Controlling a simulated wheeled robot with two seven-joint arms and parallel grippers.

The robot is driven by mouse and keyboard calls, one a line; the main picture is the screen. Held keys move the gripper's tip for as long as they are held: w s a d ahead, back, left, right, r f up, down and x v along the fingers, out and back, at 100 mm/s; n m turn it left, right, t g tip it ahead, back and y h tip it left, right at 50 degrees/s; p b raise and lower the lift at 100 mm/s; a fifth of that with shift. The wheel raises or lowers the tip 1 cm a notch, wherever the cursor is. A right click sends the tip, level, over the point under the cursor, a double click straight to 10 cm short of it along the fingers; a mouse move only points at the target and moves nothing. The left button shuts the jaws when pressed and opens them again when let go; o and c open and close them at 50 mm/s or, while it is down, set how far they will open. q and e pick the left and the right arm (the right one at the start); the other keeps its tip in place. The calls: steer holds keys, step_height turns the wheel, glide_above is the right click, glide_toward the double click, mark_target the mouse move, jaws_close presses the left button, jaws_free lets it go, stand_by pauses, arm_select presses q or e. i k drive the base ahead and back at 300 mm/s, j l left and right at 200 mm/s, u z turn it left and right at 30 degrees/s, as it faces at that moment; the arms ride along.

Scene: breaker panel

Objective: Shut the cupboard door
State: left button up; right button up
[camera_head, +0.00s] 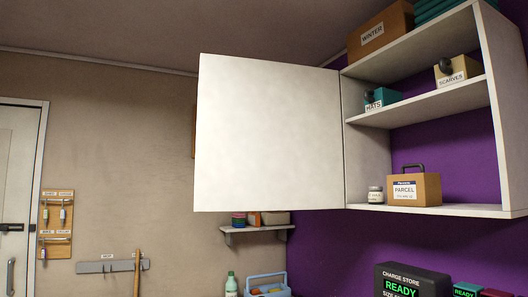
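The cupboard door (270,135) is a plain white panel. It stands wide open, swung out to the left from the left side of the white wall cupboard (497,110). The cupboard's inside is in plain view, with a purple back and a middle shelf (425,102). On the middle shelf are a teal HATS box (382,99) and a tan SCARVES box (457,71). On the bottom are a small jar (375,195) and a PARCEL box (414,189) with a handle. Neither of my grippers is in view.
A WINTER box (381,30) sits on top of the cupboard. Below the door are a small wall shelf (255,229), a blue caddy (267,285) and a green bottle (231,285). A dark CHARGE STORE unit (411,281) stands at lower right. The air before the cupboard looks clear.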

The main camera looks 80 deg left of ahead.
mark_target(269, 134)
steer(key=k+j, duration=0.15)
steer(key=j, duration=0.55)
steer(key=k+j+z, duration=0.1)
steer(key=j, duration=0.65)
steer(key=k+j, duration=0.25)
steer(key=j, duration=0.45)
steer(key=k+j+z, duration=0.1)
steer(key=j, duration=0.6)
steer(key=k+j, duration=0.25)
steer(key=j, duration=0.45)
steer(key=k+j+z, duration=0.1)
steer(key=j, duration=0.6)
steer(key=k+j, duration=0.35)
steer(key=j, duration=0.3)
steer(key=k+j+z, duration=0.1)
steer(key=j, duration=0.6)
steer(key=k, duration=0.1)
